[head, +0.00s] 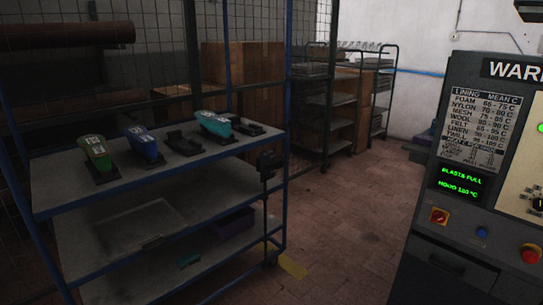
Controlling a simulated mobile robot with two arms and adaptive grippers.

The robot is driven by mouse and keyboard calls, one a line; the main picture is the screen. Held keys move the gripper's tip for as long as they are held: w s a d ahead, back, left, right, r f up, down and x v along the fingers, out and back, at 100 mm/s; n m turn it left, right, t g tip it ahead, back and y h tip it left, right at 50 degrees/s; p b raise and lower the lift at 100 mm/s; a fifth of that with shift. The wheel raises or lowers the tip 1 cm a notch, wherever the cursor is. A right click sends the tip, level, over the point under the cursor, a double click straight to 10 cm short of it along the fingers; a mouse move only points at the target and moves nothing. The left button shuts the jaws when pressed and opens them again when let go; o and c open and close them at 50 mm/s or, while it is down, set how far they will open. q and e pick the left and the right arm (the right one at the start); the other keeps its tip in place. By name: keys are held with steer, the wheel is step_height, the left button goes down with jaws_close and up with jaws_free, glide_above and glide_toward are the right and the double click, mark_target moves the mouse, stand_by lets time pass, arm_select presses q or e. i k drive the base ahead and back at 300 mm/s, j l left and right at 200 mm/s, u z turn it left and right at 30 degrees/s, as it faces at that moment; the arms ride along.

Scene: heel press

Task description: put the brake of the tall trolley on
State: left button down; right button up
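A tall trolley with blue posts (287,110) and grey shelves stands at the left, its posts running out of the top of the head view. A black box-like fitting (267,165) sits near its right front post, with a thin dark rod below it. A dark caster (272,258) shows at the foot of that corner. A flat yellow piece (292,266) lies low beside the caster; I cannot tell whether it is a pedal or a floor mark. The brake's state cannot be made out. Neither of my grippers is in view.
The top shelf holds green (96,152), blue (143,143) and teal (213,124) shoe-like pieces on dark bases. A purple bin (227,224) is lower. A control cabinet (475,180) stands at right. Another wheeled rack (345,100) is behind. Brick floor (335,225) between is clear.

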mark_target(283, 162)
steer(key=i+l, duration=0.1)
steer(key=i, duration=0.45)
steer(key=i+l+u, duration=0.15)
steer(key=i, duration=0.35)
steer(key=i+l, duration=0.15)
steer(key=i, duration=0.4)
steer(key=u, duration=0.05)
